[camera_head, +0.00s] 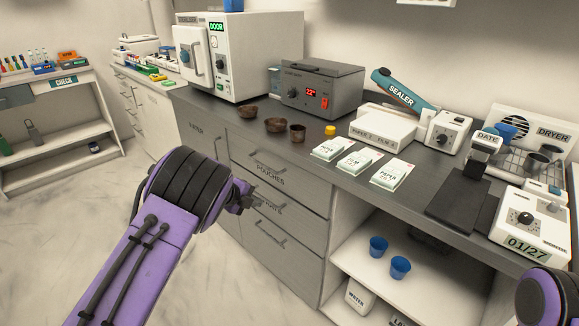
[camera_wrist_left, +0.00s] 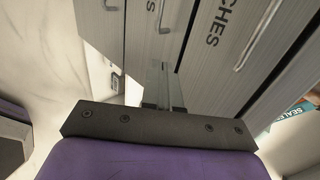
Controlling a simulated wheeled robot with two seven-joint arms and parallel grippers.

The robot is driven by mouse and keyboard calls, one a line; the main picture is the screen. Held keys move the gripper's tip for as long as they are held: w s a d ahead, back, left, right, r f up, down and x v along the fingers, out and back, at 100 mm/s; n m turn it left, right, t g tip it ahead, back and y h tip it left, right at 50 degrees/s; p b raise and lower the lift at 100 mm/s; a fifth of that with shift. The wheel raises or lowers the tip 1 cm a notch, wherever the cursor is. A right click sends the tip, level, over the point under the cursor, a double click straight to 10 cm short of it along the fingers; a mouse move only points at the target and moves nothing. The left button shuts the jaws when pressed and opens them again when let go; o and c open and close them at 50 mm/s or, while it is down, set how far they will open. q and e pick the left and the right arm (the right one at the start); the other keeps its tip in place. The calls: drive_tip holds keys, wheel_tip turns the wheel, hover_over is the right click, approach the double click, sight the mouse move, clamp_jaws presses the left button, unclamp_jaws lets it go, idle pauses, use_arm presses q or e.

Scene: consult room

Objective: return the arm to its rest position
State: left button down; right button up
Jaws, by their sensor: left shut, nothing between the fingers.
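My left arm (camera_head: 150,240), purple with black ribbed rings, reaches in from the lower left in the head view. Its gripper (camera_head: 253,198) is small and partly hidden behind the wrist, in front of the grey drawers. In the left wrist view the gripper fingers (camera_wrist_left: 162,105) are together and hold nothing. The drawer fronts and handles show beyond them. A purple and black part of my right arm (camera_head: 545,297) shows at the lower right corner of the head view. Its gripper is out of the picture.
The grey drawer unit (camera_head: 290,187) stands close to my left gripper, its handles sticking out. The counter above holds a white door machine (camera_head: 240,55), a grey box with a red display (camera_head: 322,88), brown bowls (camera_head: 276,125) and paper packs (camera_head: 361,162). Open floor (camera_head: 60,225) lies at the left.

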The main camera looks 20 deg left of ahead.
use_arm(q)
drive_tip(key=s+a+f+n+t+y, duration=0.1)
drive_tip(key=s+f+n+y, duration=0.1)
drive_tip(key=s+f+n, duration=0.7)
drive_tip(key=s+a+f+n+y, duration=0.1)
drive_tip(key=s+f+n+y, duration=0.35)
drive_tip(key=s+n, duration=0.75)
drive_tip(key=s+d+f+n+g, duration=0.1)
drive_tip(key=s+f+n+g, duration=0.1)
drive_tip(key=s, duration=0.6)
drive_tip(key=s+d+f+n+g+p, duration=0.1)
drive_tip(key=s+n, duration=0.3)
drive_tip(key=s, duration=0.4)
drive_tip(key=s+d+f+n+g+y, duration=0.1)
drive_tip(key=s+f+n+g, duration=0.2)
drive_tip(key=s, duration=0.6)
drive_tip(key=shift+d, duration=0.25)
drive_tip(key=shift+f, duration=0.1)
